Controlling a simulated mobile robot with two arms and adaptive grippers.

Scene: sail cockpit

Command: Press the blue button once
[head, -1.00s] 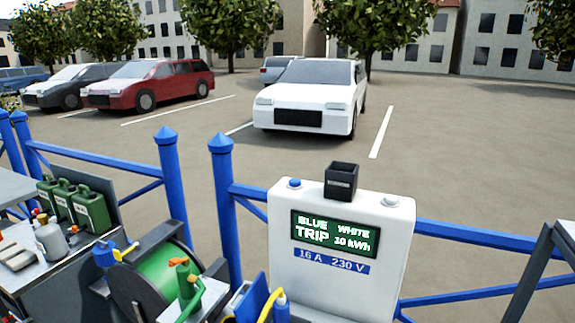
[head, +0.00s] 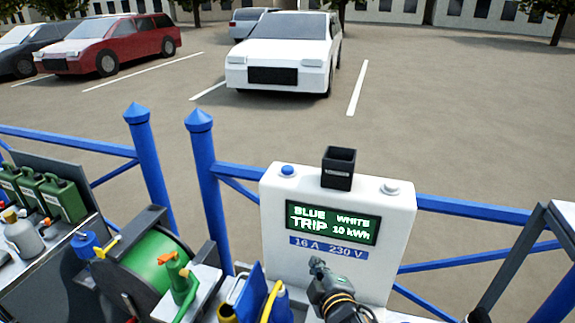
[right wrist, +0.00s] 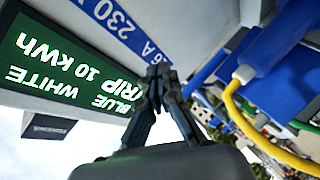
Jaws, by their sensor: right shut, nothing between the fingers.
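The blue button (head: 288,170) sits on the top left of the white power box (head: 274,246). A white button (head: 391,188) sits on the top right. The green screen (head: 332,222) reads "BLUE TRIP" and "WHITE 10 kWh", and it also shows in the right wrist view (right wrist: 60,62). My right gripper (head: 318,264) is in front of the box's lower face, below the screen and below the blue button. In the right wrist view its fingers (right wrist: 158,74) are shut and empty. The blue button is out of the right wrist view. My left gripper is not in view.
A black open holder (head: 339,168) stands on top of the box between the buttons. A green cable reel (head: 150,262), a blue plug part with a yellow cable (head: 270,300) and green cans (head: 62,200) are at the left. Blue railings (head: 470,213) run behind.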

